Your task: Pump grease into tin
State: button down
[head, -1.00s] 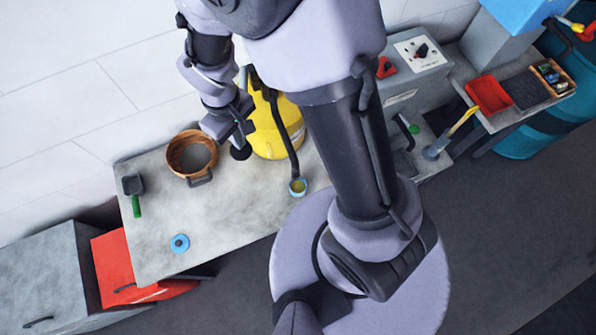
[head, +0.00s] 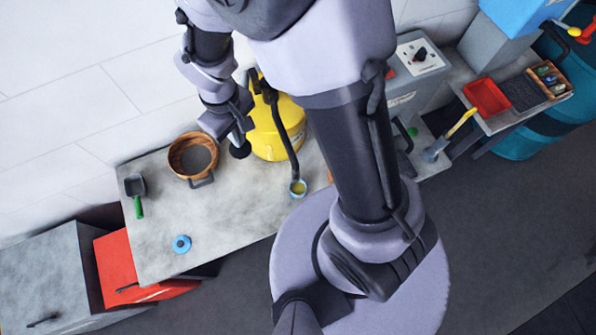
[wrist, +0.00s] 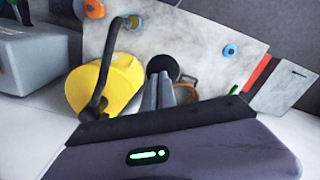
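A yellow grease pump can (head: 272,128) with a black hose stands at the back of the grey bench; it also shows in the wrist view (wrist: 118,78). The hose ends over a small blue-rimmed tin (head: 298,188) with yellowish content, also in the wrist view (wrist: 134,21). My gripper (head: 238,142) is just left of the can, pointing down, its fingers together in the wrist view (wrist: 160,85). A round black knob (wrist: 162,64) lies right beyond the fingertips, also in the head view (head: 240,150). I cannot tell whether they touch. A blue lid (head: 181,244) lies on the bench.
A wooden bucket (head: 186,157) stands left of my gripper, and a green-handled scoop (head: 136,187) lies at the bench's left. A red box (head: 120,262) sits below the left edge. A grey box with a dial (head: 420,55) is at right. The bench front-middle is clear.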

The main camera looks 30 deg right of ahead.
notch_tip(320, 180, up, 7)
jog(key=p, duration=0.4)
jog(key=shift+p, duration=0.35)
jog(key=shift+f, duration=0.1)
jog(key=shift+f+b, duration=5.75)
jog(key=shift+f, duration=0.5)
notch_tip(320, 180, up, 13)
jog(key=p, duration=0.9)
jog(key=shift+f+p, duration=0.2)
jog(key=shift+p, duration=0.2)
notch_tip(320, 180, up, 6)
jog(key=p, duration=0.4)
jog(key=shift+p, duration=0.3)
